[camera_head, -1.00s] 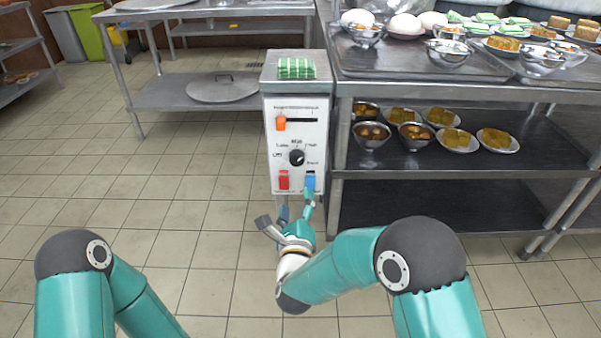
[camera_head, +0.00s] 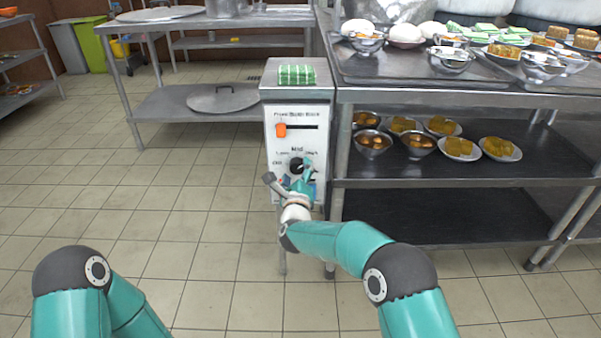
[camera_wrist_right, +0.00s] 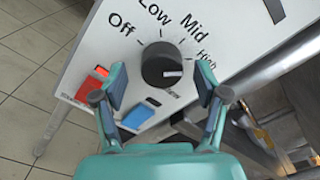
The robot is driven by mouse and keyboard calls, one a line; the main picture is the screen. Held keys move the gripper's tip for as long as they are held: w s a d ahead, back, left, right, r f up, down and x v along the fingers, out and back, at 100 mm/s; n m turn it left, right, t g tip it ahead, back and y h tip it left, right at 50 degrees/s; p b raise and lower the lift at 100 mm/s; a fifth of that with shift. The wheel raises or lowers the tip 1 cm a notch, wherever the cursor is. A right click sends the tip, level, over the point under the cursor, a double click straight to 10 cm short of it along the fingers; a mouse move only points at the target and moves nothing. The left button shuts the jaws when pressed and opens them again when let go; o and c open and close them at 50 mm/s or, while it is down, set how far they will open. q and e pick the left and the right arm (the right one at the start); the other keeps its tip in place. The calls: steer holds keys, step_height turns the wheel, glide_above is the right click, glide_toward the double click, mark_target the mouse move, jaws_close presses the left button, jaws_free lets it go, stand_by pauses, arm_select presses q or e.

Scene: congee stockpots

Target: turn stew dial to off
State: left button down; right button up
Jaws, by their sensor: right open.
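The stew dial is a round black knob (camera_head: 296,166) on the white front panel of a narrow control box (camera_head: 290,125). In the right wrist view the knob (camera_wrist_right: 162,65) has Off, Low, Mid and High printed around it. Its pale mark points right, below the word High. My right gripper (camera_head: 291,180) is in front of the panel, just below the knob. In the right wrist view its open fingers (camera_wrist_right: 160,90) stand on either side of the knob, apart from it. My left arm shows at the lower left, but its gripper is out of view.
A red switch (camera_wrist_right: 90,86) and a blue switch (camera_wrist_right: 139,115) sit below the dial. An orange slider (camera_head: 281,130) is above it. A green-and-white striped block (camera_head: 296,74) lies on the box. A metal shelf (camera_head: 430,235) with food bowls stands close on the right; floor on the left is clear.

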steer(key=shift+w, duration=0.55)
steer(key=shift+c, duration=0.2)
steer(key=c, duration=1.1)
steer(key=shift+d, duration=0.45)
steer(key=shift+a, duration=0.35)
